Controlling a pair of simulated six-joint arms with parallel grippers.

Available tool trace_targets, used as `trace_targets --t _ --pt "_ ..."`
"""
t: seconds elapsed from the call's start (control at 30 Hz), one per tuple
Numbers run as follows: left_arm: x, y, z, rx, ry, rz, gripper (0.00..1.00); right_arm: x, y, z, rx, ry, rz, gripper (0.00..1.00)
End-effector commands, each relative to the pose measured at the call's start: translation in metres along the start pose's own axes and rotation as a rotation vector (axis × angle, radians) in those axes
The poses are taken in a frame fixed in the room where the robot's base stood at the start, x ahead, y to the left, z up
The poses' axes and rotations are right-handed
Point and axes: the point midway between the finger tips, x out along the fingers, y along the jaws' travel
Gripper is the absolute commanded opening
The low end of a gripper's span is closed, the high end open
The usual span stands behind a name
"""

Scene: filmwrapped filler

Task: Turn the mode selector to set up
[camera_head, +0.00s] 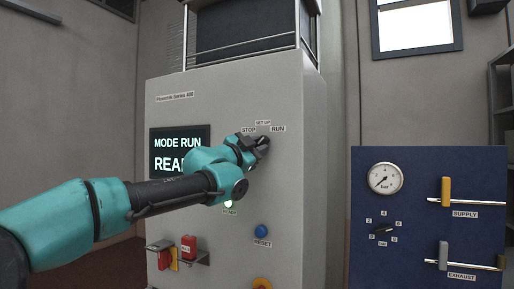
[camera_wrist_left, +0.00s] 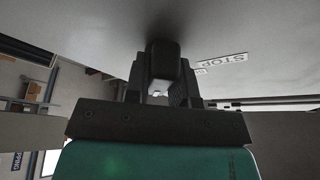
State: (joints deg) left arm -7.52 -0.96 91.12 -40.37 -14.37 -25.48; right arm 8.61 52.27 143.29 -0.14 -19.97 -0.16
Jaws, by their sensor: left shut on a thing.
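The mode selector (camera_head: 263,141) is a small dark knob on the grey machine panel, under the labels STOP, SET UP and RUN. My left gripper (camera_head: 257,143) is at the knob and shut on it. In the left wrist view the dark knob (camera_wrist_left: 163,62) sits between the two fingers, against the panel, with the STOP label (camera_wrist_left: 222,63) to its right. The knob's exact pointing direction is hard to tell behind the fingers. The display (camera_head: 170,141) reads MODE RUN, with a second line partly hidden by my arm. My right gripper is not in view.
A blue panel (camera_head: 420,167) with a gauge (camera_head: 385,178) and SUPPLY and EXHAUST levers stands at the right.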

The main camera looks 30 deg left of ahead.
Motion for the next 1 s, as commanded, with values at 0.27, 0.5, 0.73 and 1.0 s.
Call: trace_targets --t 0.27,0.5,0.73,1.0 --pt "0.0001 0.0004 -0.0002 -0.055 0.0 -0.022 0.0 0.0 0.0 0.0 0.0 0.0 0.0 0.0" --pt "0.0002 0.0012 -0.0006 -0.151 0.0 -0.06 0.0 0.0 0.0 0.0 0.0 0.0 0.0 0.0" --pt "0.0003 0.0017 -0.0008 -0.274 0.001 -0.111 0.0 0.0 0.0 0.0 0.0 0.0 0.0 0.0" --pt "0.0004 0.0022 -0.0008 -0.428 0.0 -0.176 0.0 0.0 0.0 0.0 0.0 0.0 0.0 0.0"
